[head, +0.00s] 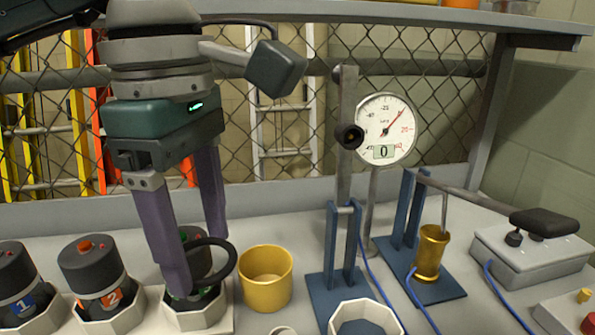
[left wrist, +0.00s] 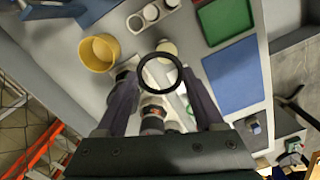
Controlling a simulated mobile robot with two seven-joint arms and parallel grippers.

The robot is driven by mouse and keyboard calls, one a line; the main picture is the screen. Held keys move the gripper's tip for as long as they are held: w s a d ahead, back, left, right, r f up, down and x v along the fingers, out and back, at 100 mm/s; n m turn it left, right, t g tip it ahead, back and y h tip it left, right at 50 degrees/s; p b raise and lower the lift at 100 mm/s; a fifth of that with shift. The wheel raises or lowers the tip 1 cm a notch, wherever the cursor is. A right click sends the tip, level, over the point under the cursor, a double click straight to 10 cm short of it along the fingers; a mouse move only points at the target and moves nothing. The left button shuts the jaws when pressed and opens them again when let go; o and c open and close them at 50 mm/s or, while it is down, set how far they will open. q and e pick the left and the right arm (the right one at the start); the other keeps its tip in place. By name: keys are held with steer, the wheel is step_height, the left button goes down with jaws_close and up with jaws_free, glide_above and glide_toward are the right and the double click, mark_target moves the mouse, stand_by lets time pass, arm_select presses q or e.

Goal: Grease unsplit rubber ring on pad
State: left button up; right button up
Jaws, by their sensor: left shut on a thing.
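A black rubber ring (head: 235,262) is held at the fingertips of my left gripper (head: 197,258). In the left wrist view the ring (left wrist: 161,54) shows as a full loop between the two purple fingers of the gripper (left wrist: 158,82), with no visible break. In the head view the ring hangs just above a numberless-looking canister with green markings, left of the yellow cup. In the left wrist view a green panel (left wrist: 225,20) and a blue panel (left wrist: 233,77) lie right of the ring; I cannot tell which is the pad. My right gripper is out of view.
Canisters 1 (head: 17,285) and 2 (head: 92,268) stand in white octagonal holders. A chain-link fence closes the back.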

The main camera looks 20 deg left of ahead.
arm_select(q)
steer(key=f+n+b, duration=0.1)
steer(key=f+n, duration=0.2)
steer(key=n, duration=0.1)
steer(key=s+a+f+n+b, duration=0.1)
steer(key=f+n, duration=0.2)
steer(key=n, duration=0.1)
steer(key=f+n+b, duration=0.1)
steer(key=f+n, duration=0.2)
steer(key=n, duration=0.1)
steer(key=shift+s+a+f, duration=0.25)
steer(key=shift+s+a+f+n, duration=0.15)
steer(key=shift+f+n, duration=0.35)
steer(key=shift+n, duration=0.4)
steer(key=shift+f+b, duration=2.1)
steer(key=shift+f, duration=0.25)
steer(key=shift+f+b, duration=0.55)
steer(key=shift+f, duration=0.05)
steer(key=shift+r+n+p, duration=0.1)
steer(key=shift+n+p, duration=0.3)
steer(key=shift+n, duration=0.6)
steer(key=n, duration=0.2)
steer(key=shift+n+p, duration=0.35)
steer(key=shift+n, duration=0.05)
steer(key=shift+f, duration=0.2)
